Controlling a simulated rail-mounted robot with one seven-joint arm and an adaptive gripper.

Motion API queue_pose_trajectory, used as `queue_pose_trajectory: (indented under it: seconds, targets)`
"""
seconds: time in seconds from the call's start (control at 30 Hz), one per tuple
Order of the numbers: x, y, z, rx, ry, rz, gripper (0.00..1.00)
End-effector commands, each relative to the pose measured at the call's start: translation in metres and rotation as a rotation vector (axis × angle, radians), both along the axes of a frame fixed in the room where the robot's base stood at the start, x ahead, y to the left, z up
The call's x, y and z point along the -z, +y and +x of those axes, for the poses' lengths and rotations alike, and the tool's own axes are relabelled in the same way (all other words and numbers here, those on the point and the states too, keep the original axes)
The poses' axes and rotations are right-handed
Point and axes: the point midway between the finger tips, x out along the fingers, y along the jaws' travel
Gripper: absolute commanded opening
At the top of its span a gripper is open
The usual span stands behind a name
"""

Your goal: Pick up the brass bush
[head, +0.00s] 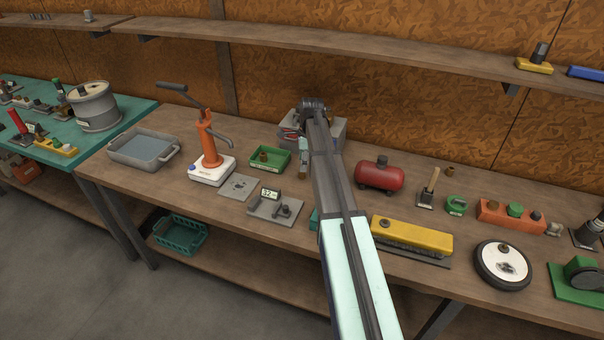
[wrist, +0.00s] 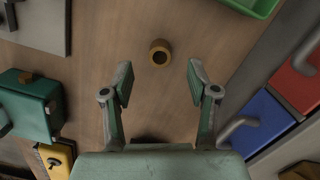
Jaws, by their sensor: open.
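The brass bush (wrist: 160,52) is a short ring with a dark hole, standing on the bare wooden bench top in the wrist view. My gripper (wrist: 161,80) is open and empty, with one finger to each side of the picture's middle. The bush shows just beyond the fingertips, roughly centred between them, and nothing is seen touching it. In the head view my gripper (head: 303,158) points down by the bench behind my arm, and I cannot clearly make out the bush there.
A green tray (head: 283,166) lies close by, with a brass-coloured piece in it. Red (wrist: 293,83) and blue (wrist: 260,120) parts with grey handles stand right in the wrist view. A teal box (wrist: 32,105) is at left. A red tank (head: 380,176) stands right of my arm.

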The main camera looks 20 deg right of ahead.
Motion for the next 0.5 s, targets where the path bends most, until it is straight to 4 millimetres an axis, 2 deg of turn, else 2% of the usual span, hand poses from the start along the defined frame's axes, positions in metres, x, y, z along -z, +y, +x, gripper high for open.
queue_pose_trajectory:
  seconds: [0.17, 0.5]
  targets:
    - [0.011, 0.001, 0.0, 0.0, 0.002, 0.001, 0.59]
    - [0.048, 0.004, 0.001, 0.0, 0.001, 0.0, 0.59]
